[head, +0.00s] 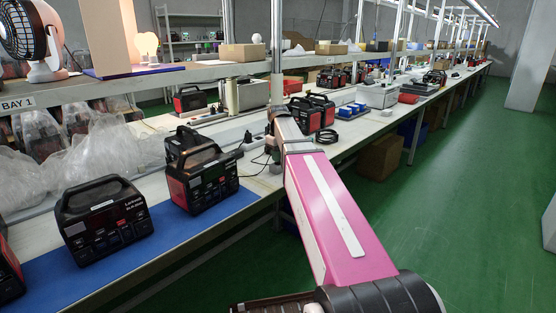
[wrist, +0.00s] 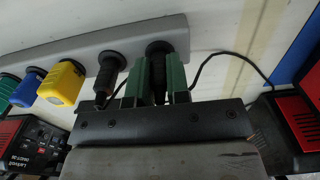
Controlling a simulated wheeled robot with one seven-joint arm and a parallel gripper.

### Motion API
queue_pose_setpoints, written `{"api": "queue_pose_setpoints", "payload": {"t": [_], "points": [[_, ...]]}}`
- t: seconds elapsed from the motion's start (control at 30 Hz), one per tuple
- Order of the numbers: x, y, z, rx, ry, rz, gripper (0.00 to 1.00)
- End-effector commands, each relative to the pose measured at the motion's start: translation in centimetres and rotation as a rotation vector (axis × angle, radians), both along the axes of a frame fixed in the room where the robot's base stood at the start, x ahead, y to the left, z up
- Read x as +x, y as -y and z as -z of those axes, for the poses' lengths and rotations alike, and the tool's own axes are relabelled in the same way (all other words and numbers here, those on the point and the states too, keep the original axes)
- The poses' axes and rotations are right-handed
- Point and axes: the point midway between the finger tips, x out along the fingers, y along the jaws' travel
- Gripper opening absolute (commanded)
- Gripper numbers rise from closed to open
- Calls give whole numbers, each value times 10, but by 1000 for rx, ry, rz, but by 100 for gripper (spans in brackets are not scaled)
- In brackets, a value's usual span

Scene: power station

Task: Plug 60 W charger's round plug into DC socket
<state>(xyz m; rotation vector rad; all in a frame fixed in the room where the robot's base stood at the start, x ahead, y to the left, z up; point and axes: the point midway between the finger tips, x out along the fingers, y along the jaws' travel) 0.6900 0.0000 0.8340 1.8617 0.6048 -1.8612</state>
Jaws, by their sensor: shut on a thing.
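In the wrist view my gripper (wrist: 155,80) has its two green fingers shut around a black ribbed plug (wrist: 157,48). The plug's far end meets the grey socket strip (wrist: 200,36); I cannot tell how deep it sits. A thin black cable (wrist: 224,53) runs from beside the gripper to the right. I cannot read a 60 W label or make out a round plug tip. In the head view my arm hides most of my gripper. A black and red power station (head: 200,177) stands left of it on the bench; its DC socket is too small to tell.
Beside the held plug stand another black plug (wrist: 108,72) and yellow (wrist: 62,82), blue (wrist: 27,88) and green plugs. Another power station (head: 103,220) sits on the blue mat (head: 165,245). Plastic bags (head: 95,142) lie behind. The green aisle at right is clear.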

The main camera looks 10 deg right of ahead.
Motion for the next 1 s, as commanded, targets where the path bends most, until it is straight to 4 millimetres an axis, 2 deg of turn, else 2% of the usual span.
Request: {"api": "queue_pose_setpoints", "payload": {"t": [1.0], "points": [[0, 0, -43, 0, 0, 0, 0]]}}
